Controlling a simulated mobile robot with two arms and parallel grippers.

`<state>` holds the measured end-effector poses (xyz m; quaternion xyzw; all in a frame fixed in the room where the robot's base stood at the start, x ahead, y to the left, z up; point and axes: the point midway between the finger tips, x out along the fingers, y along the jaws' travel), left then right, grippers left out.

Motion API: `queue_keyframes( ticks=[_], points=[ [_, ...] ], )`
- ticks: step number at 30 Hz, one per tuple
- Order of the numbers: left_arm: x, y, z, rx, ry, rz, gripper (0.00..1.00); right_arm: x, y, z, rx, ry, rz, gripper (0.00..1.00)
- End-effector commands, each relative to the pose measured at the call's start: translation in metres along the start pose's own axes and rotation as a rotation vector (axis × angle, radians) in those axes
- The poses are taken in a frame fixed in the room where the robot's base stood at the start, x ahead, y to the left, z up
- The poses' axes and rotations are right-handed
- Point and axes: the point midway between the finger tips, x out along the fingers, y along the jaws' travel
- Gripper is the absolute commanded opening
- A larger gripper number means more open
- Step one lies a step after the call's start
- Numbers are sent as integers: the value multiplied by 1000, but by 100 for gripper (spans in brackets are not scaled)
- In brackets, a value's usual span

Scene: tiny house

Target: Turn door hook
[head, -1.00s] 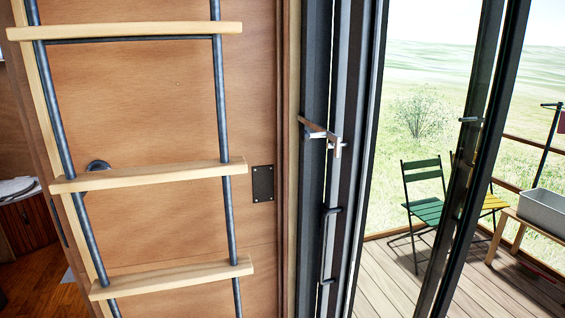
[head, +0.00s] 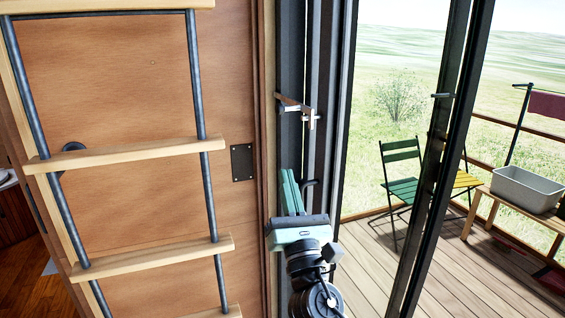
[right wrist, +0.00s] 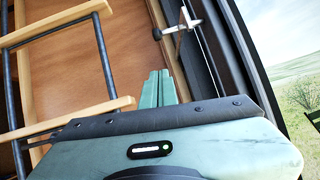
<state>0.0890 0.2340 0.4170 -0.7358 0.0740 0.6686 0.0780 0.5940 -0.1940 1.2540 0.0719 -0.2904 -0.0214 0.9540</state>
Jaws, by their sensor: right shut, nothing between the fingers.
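The door hook (head: 294,104) is a small bar with a metallic end, lying nearly level across the dark door frame. It also shows at the top of the right wrist view (right wrist: 182,25). My right gripper (head: 288,174) is upright below the hook, in front of the dark frame. Its pale green fingers are together and empty, with a visible gap between their tips and the hook. In the right wrist view the fingers (right wrist: 158,74) point up toward the hook, a little left of it. My left gripper is out of view.
A wooden ladder (head: 125,155) with dark rails stands close at the left, before a wood panel. A dark handle (head: 309,184) sits below the hook, near my right fingers. The glass door at right shows a deck with a green chair (head: 402,188) and a grey tub (head: 526,190).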

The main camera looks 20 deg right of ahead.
Motion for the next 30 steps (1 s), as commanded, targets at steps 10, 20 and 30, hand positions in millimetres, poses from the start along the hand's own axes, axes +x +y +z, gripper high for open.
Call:
queue_keyframes(
  ticks=[10,20,30],
  points=[
    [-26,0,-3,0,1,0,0,76,1,3,4,1,-1,0],
    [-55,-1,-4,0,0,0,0,112,0,25,4,3,-1,0],
    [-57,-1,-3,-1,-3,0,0,115,-1,27,5,4,0,0]
  ],
)
